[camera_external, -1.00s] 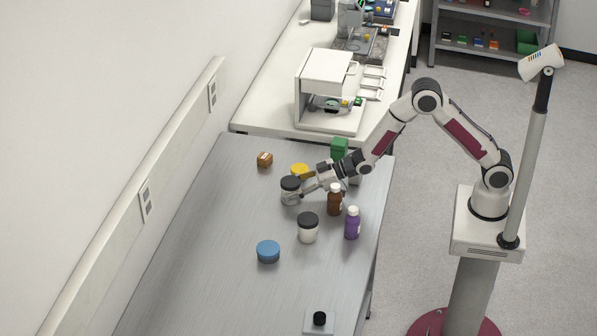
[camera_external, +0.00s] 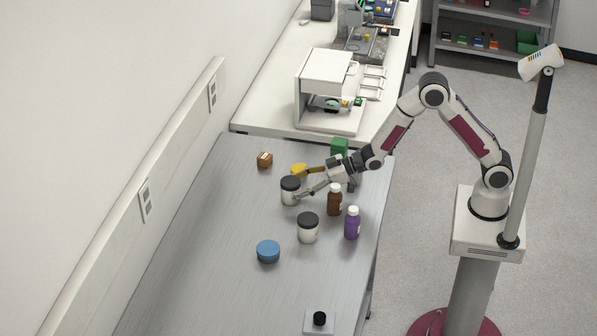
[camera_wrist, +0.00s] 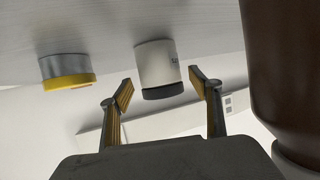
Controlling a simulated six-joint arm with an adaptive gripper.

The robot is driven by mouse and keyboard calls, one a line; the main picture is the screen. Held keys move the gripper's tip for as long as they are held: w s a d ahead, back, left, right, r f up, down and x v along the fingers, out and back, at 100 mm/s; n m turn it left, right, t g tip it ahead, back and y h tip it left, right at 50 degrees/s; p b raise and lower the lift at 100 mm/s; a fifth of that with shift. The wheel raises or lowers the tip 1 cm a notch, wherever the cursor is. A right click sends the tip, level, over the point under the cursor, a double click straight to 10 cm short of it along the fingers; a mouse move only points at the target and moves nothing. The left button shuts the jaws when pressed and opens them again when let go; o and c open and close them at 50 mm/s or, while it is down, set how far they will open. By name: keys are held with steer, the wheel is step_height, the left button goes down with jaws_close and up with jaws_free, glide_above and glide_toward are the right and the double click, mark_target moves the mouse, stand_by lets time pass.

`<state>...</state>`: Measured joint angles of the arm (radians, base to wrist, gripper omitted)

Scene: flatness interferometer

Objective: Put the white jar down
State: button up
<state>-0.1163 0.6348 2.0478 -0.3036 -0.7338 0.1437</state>
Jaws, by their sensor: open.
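The white jar (camera_external: 290,196) with a black lid stands upright on the grey table. It also shows in the wrist view (camera_wrist: 157,62), just beyond the fingertips, with its black lid towards the bottom of the picture. My gripper (camera_external: 301,184) is open, its fingers spread to either side of the jar at its right side. In the wrist view the two fingers (camera_wrist: 160,88) are wide apart with nothing clamped between them.
A second black-lidded white jar (camera_external: 307,231) stands nearer the camera. A brown bottle (camera_external: 335,201), which looms close at right in the wrist view (camera_wrist: 285,75), and a purple bottle (camera_external: 352,226) stand nearby. A yellow-lidded container (camera_external: 299,170) is behind. The front left table is clear.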

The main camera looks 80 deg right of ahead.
steer(key=shift+v, duration=2.05)
steer(key=shift+s+d+r, duration=0.25)
steer(key=shift+d+r, duration=0.25)
steer(key=shift+r, duration=0.1)
steer(key=s+d+r+m+g+h, duration=0.1)
steer(key=s+d+r+g+h, duration=0.1)
steer(key=s+d+r, duration=0.4)
steer(key=s+d+r+m+g+h, duration=0.1)
steer(key=s+d+r+h, duration=0.15)
steer(key=s+r, duration=0.4)
steer(key=s+d+m+g, duration=0.1)
steer(key=s+g, duration=0.1)
steer(key=s, duration=1.2)
steer(key=s+d+g, duration=0.1)
steer(key=s+g, duration=0.1)
steer(key=s, duration=1.2)
steer(key=shift+s+d+f+m, duration=0.2)
steer(key=shift+s+d+m, duration=0.1)
steer(key=shift+s+m, duration=0.1)
